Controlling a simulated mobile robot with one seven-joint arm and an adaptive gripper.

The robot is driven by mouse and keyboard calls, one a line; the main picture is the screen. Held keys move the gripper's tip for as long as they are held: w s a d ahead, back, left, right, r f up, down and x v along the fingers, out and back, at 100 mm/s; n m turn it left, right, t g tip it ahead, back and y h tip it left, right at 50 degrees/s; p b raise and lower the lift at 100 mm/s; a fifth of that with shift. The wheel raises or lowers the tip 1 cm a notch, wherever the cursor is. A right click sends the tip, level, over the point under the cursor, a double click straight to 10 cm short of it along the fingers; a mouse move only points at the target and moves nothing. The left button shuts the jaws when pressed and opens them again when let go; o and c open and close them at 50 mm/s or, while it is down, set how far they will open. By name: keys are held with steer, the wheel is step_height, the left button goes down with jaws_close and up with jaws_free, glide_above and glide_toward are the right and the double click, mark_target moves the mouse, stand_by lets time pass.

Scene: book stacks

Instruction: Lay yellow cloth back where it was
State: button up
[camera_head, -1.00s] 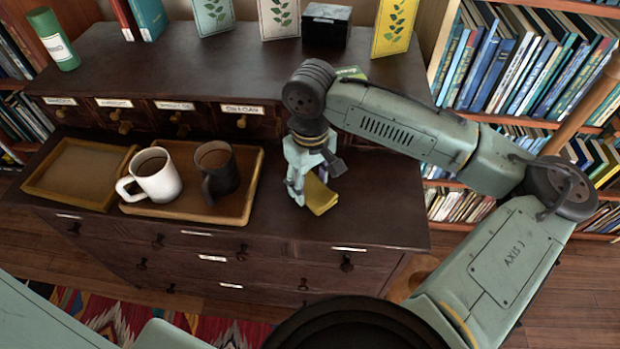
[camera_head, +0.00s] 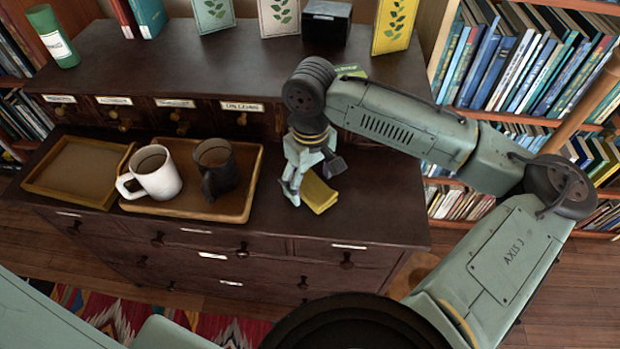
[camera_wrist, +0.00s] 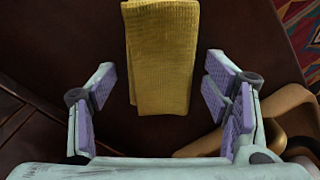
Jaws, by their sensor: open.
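The folded yellow cloth (camera_head: 318,193) lies on the dark cabinet top, near its front edge at the right. In the wrist view the cloth (camera_wrist: 161,55) shows at the top middle, its near end reaching in between the finger pads. My gripper (camera_head: 296,190) is low over the cabinet top, just left of the cloth in the head view, pointing down. In the wrist view my gripper (camera_wrist: 160,112) has its purple-padded fingers wide apart, with a gap on each side of the cloth. Nothing is held.
A wooden tray (camera_head: 245,190) with a white mug (camera_head: 158,176) and a dark mug (camera_head: 216,170) stands left of my gripper. An empty shallow tray (camera_head: 80,172) is further left. The cabinet's raised back part (camera_head: 180,70) carries cards and a black box (camera_head: 327,24).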

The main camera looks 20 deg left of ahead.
mark_target(310, 180)
step_height(310, 180, up, 12)
steer(key=b, duration=0.1)
steer(key=shift+r, duration=0.1)
stand_by(0.6)
